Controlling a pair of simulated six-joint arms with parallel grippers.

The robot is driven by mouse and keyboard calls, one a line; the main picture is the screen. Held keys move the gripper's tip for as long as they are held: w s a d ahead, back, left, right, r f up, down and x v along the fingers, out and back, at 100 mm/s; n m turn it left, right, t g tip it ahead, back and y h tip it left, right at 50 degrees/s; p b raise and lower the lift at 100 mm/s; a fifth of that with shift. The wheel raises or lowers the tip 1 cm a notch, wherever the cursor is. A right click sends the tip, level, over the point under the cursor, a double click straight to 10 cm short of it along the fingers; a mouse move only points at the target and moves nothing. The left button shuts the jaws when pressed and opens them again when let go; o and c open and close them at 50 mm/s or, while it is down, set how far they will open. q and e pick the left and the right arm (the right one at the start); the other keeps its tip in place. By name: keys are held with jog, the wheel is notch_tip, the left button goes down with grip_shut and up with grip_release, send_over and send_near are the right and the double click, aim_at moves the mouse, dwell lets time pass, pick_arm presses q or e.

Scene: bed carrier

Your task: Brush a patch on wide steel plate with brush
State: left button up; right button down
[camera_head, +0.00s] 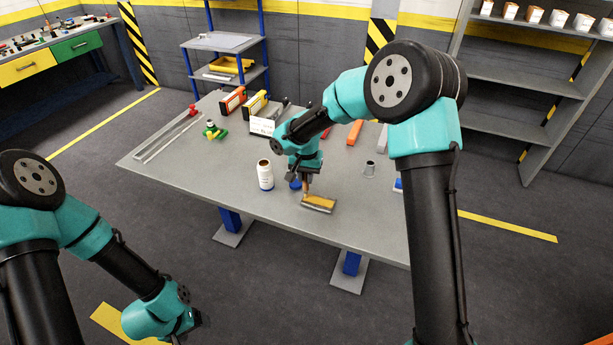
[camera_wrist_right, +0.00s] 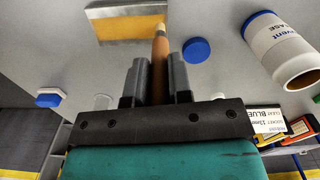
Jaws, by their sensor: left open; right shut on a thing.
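The wide steel plate (camera_head: 319,210) lies near the table's front edge, mostly coated yellow-orange with grey metal along its near side. The wrist view shows the plate's coated face (camera_wrist_right: 125,27) and a bare grey strip. My right gripper (camera_head: 305,181) is shut on the wooden handle of the brush (camera_head: 307,188). The brush (camera_wrist_right: 160,50) shows between the fingers (camera_wrist_right: 158,72), with its tip over the plate's edge; whether it touches I cannot tell. My left gripper (camera_head: 188,324) hangs low at the lower left, away from the table; its fingers are hardly visible.
A white bottle (camera_head: 265,174) stands left of the plate, with a round blue lid (camera_wrist_right: 196,50) between them. A small grey cup (camera_head: 369,169) stands right. Boxes (camera_head: 255,104) and a label card (camera_head: 262,127) sit at the back. The table's front left is clear.

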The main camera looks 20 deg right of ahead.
jog(key=shift+d, duration=0.1)
jog(key=shift+s+d, duration=0.65)
jog(key=shift+d, duration=0.15)
jog(key=shift+d, duration=0.1)
jog(key=shift+s+d, duration=0.7)
jog(key=shift+d, duration=0.05)
jog(key=shift+d, duration=0.1)
dwell(0.3)
jog(key=shift+s+d, duration=0.7)
jog(key=shift+d, duration=0.15)
jog(key=shift+s+d, duration=0.65)
jog(key=shift+d, duration=0.2)
